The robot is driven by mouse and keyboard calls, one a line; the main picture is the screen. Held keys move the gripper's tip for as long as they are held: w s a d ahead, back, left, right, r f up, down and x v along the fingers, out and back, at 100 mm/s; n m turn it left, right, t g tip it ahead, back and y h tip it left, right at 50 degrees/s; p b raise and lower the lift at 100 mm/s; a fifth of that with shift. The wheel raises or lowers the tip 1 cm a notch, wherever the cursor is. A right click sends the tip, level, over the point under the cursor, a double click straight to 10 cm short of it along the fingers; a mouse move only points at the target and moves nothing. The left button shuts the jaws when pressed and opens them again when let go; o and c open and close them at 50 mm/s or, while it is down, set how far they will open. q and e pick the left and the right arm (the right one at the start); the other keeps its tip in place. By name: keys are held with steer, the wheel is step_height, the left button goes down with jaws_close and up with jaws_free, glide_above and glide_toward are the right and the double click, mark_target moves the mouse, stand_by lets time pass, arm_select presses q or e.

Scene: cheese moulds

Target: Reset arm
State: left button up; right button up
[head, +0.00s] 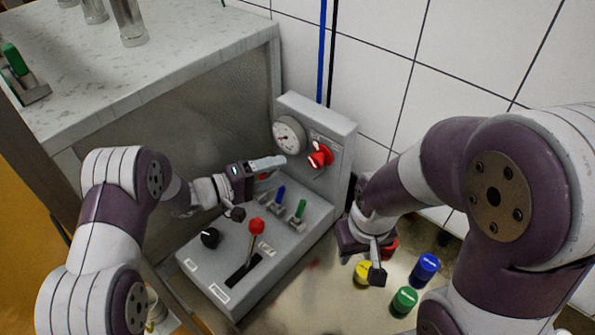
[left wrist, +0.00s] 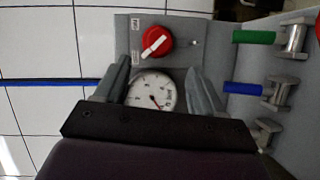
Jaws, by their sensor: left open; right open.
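My left gripper (head: 254,187) is open and empty in the head view, above the grey control box (head: 222,262) and in front of its upright panel. In the left wrist view its two fingers (left wrist: 160,72) stand apart, with the round gauge (left wrist: 152,91) showing between them. A red knob (left wrist: 153,43) is beyond the fingertips. My right gripper (head: 364,258) is open in the head view, right of the control box, pointing down over the metal surface near the coloured cylinders. Its far finger is partly hidden, and nothing shows held in it.
A red-tipped lever (head: 256,227), a black knob (head: 210,238), and blue (head: 280,195) and green (head: 300,209) toggles rise from the box. Yellow (head: 362,272), green (head: 404,300) and blue (head: 426,268) cylinders stand below the right arm. A worktop (head: 190,45) is at upper left.

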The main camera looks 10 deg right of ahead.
arm_select(q)
steer(key=v, duration=0.3)
stand_by(0.4)
steer(key=w+a+t+y+b, duration=0.2)
steer(key=a+t+y, duration=0.3)
steer(key=a+y, duration=0.85)
steer(key=s+a+f+m+g+y, duration=0.1)
steer(key=s+a+g, duration=0.2)
steer(key=s, duration=0.9)
steer(key=s+a+f+m+g+y+b, duration=0.1)
steer(key=s+a+g, duration=0.3)
steer(key=s, duration=0.8)
steer(key=shift+s+a+f+g+y, duration=0.2)
steer(key=shift+s+f+g+y, duration=0.1)
steer(key=shift+f+g+y, duration=0.25)
